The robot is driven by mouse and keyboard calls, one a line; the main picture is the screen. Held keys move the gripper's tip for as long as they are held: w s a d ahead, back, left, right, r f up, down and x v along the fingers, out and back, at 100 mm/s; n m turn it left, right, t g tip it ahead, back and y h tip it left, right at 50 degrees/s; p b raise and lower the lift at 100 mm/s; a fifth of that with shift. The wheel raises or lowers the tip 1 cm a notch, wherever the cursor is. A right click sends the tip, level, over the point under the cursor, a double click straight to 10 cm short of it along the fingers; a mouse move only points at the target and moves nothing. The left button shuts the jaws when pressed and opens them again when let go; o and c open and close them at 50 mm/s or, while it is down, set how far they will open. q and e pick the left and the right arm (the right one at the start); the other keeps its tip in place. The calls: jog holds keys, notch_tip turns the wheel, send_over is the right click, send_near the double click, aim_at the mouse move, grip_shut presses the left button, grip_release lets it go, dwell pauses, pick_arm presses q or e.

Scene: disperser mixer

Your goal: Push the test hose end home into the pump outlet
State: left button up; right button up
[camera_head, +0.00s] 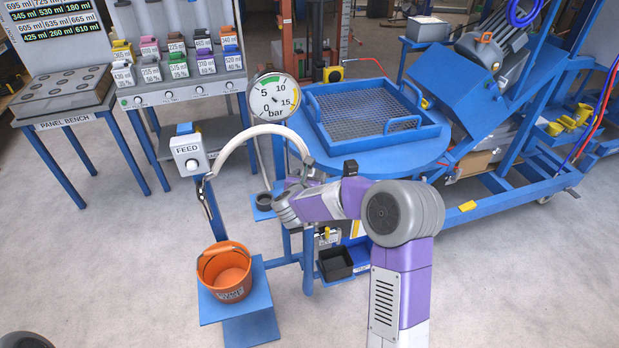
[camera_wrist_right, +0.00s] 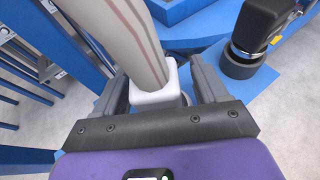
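The test hose (camera_head: 237,140) is a pale, thick hose arching from beside the feed post to my right gripper. In the right wrist view the hose (camera_wrist_right: 130,35) runs down to a white collar (camera_wrist_right: 155,84) at its end. My right gripper (camera_wrist_right: 160,88) has one finger on each side of this collar and appears shut on it. In the head view my right gripper (camera_head: 297,180) is by the hose end, partly hidden by its own wrist. The pump outlet cannot be made out clearly; a grey part shows just below the collar.
A pressure gauge (camera_head: 273,98) stands behind the hose. A blue tray with mesh (camera_head: 333,88) is on the blue round table. An orange bucket (camera_head: 224,285) stands on a blue stand (camera_head: 263,318). The feed box (camera_head: 189,155) is at left. A black cylindrical part (camera_wrist_right: 252,66) is close right of the gripper.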

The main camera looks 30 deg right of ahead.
jog(key=p+v, duration=0.1)
jog(key=v, duration=0.6)
jog(key=shift+s+a+r, duration=0.1)
jog(key=shift+s+a, duration=0.05)
jog(key=shift+a, duration=0.05)
dwell(0.8)
